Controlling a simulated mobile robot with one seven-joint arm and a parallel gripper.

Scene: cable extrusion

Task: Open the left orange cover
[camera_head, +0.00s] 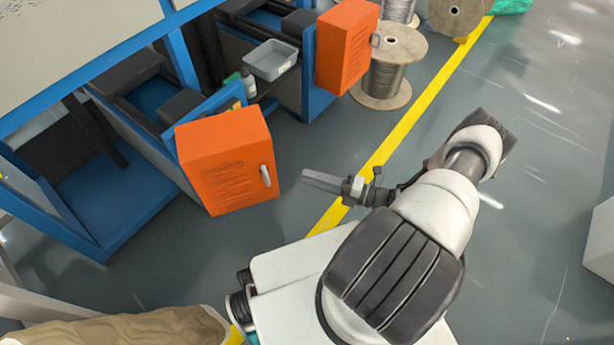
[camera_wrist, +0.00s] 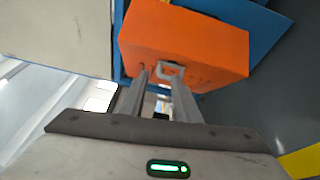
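The left orange cover (camera_head: 225,158) is a box-shaped orange cover on the blue machine frame, and it looks closed. Its small grey handle (camera_head: 265,175) is on the right side of its front. My gripper (camera_head: 308,178) is to the right of the handle, with a visible gap between them. In the wrist view the orange cover (camera_wrist: 200,42) fills the upper middle, and the handle (camera_wrist: 170,66) shows just beyond the fingertips, nearer the right finger. My gripper (camera_wrist: 156,80) is open, with nothing between its fingers.
A second orange cover (camera_head: 345,45) stands further back. A grey tray (camera_head: 271,60) and a small bottle (camera_head: 248,83) are between the covers. Cable spools (camera_head: 388,70) stand behind. A yellow floor line (camera_head: 415,110) runs past my arm.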

